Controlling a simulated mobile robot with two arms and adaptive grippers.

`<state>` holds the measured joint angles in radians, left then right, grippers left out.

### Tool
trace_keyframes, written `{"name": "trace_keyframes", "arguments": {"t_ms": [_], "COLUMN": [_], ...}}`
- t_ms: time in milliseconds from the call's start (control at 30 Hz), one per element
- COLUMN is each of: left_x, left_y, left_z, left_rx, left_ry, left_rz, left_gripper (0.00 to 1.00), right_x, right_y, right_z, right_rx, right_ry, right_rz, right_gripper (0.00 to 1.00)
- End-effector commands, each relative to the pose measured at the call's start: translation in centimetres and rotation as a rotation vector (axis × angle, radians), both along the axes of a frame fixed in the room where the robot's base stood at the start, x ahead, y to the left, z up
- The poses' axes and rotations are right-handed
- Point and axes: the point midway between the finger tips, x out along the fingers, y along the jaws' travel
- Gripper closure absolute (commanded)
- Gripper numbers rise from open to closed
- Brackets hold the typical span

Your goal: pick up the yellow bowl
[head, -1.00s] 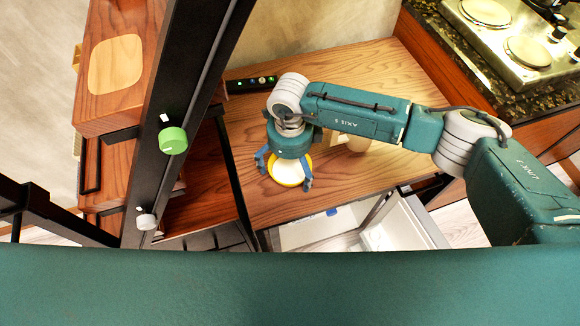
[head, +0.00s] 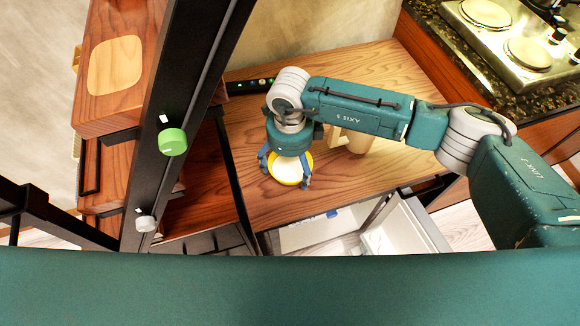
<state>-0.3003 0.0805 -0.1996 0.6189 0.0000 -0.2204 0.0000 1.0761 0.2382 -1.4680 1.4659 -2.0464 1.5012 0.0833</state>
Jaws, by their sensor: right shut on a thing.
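The yellow bowl (head: 288,171), pale inside with a yellow rim, is on or just above the wooden counter (head: 245,135), near its front left edge. I cannot tell whether it touches the wood. My right gripper (head: 285,174) reaches down over it, with one blue finger at each side of the rim, shut on the bowl. The gripper body hides the far part of the bowl. My left gripper is not in the head view.
A beige mug or jug (head: 357,144) stands right of the bowl, partly behind my right arm. A black power strip (head: 250,85) lies at the back. An open drawer (head: 310,232) is below the front edge. A stove (head: 500,35) is at the upper right.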

Motion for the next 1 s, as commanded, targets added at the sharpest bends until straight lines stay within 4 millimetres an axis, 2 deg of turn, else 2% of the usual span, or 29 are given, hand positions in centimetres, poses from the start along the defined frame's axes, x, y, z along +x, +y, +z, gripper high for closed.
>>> {"name": "trace_keyframes", "arguments": {"t_ms": [1000], "left_x": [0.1], "left_y": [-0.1], "left_z": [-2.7], "left_rx": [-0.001], "left_ry": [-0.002], "left_rz": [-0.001], "left_gripper": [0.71], "right_x": [0.1], "right_y": [0.0], "right_z": [13.3], "right_rx": [0.002], "right_ry": [-0.003], "right_rz": [0.000], "right_gripper": [0.51]}}
